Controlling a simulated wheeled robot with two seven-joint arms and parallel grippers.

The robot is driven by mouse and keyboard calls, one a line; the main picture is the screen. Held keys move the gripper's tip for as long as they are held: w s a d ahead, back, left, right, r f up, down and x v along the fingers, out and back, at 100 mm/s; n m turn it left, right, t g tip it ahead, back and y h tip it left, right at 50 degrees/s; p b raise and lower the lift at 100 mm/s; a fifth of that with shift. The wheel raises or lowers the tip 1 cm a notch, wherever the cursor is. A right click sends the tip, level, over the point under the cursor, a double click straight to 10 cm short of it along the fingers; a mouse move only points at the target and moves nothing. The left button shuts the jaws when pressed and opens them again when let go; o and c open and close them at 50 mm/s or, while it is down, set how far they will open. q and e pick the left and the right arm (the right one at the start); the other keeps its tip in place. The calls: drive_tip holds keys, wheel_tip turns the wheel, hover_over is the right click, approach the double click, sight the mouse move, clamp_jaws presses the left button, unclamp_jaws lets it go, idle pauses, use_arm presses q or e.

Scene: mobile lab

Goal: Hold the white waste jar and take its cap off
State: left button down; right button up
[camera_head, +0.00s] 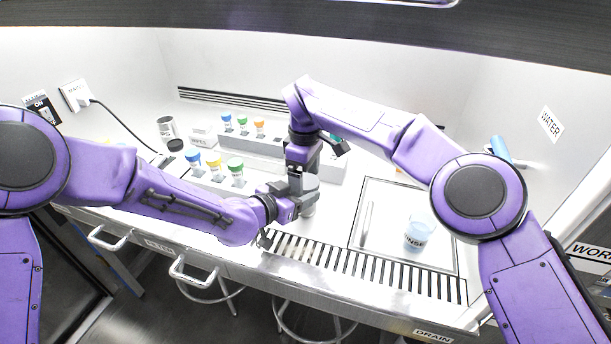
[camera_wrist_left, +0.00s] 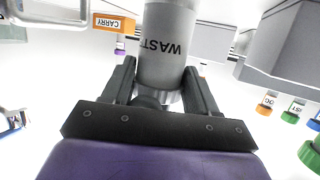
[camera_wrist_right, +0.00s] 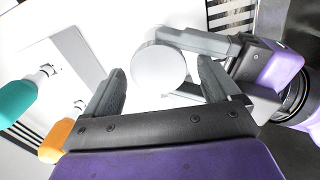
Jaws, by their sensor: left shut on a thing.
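The white waste jar (camera_wrist_left: 168,50) fills the middle of the left wrist view, its WASTE label upside down there. My left gripper (camera_head: 290,198) is shut on the jar from the side, one finger on each side of it. In the head view the jar is mostly hidden by my grippers. The jar's round white cap (camera_wrist_right: 158,68) shows from above in the right wrist view, still on the jar. My right gripper (camera_wrist_right: 160,75) points down over it, open, with a finger on each side and a visible gap to the cap.
Behind my grippers, racks hold several colour-capped bottles (camera_head: 236,168). A clear RINSE beaker (camera_head: 417,234) stands on the tray at right. A slotted drain grille (camera_head: 360,264) runs along the front edge.

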use_arm(q)
drive_tip(key=shift+a, duration=0.1)
use_arm(e)
wheel_tip(320, 180, up, 5)
drive_tip(key=shift+f, duration=0.15)
use_arm(q)
drive_tip(key=shift+c, duration=1.1)
unclamp_jaws()
